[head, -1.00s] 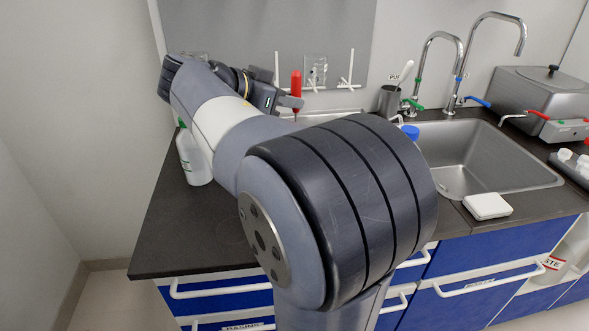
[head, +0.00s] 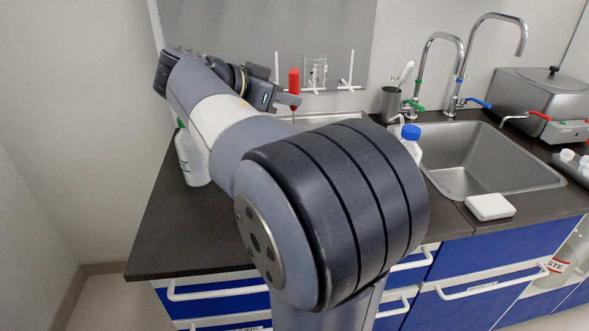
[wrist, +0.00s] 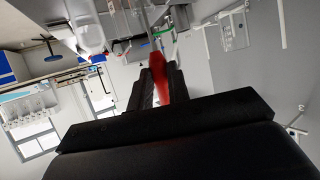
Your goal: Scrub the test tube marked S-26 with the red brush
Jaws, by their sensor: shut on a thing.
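My gripper (head: 289,100) is shut on the red handle of a brush (head: 294,80), above the back of the counter. The handle stands upright, and a thin shaft shows below the jaws before my arm hides it. In the wrist view the red handle (wrist: 159,75) sits between the fingers of my gripper (wrist: 157,80). The bristles cannot be made out. No test tube marked S-26 can be picked out. A row of clear vessels (wrist: 30,105) shows at the left of the wrist view, too small to read.
A blue-capped bottle (head: 411,133) stands beside the sink (head: 485,160). A white bottle (head: 192,160) stands left of my arm. A wall drying rack with a beaker (head: 316,70) and white pegs (head: 350,72) is just right of the brush. Taps (head: 455,75) rise behind the sink.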

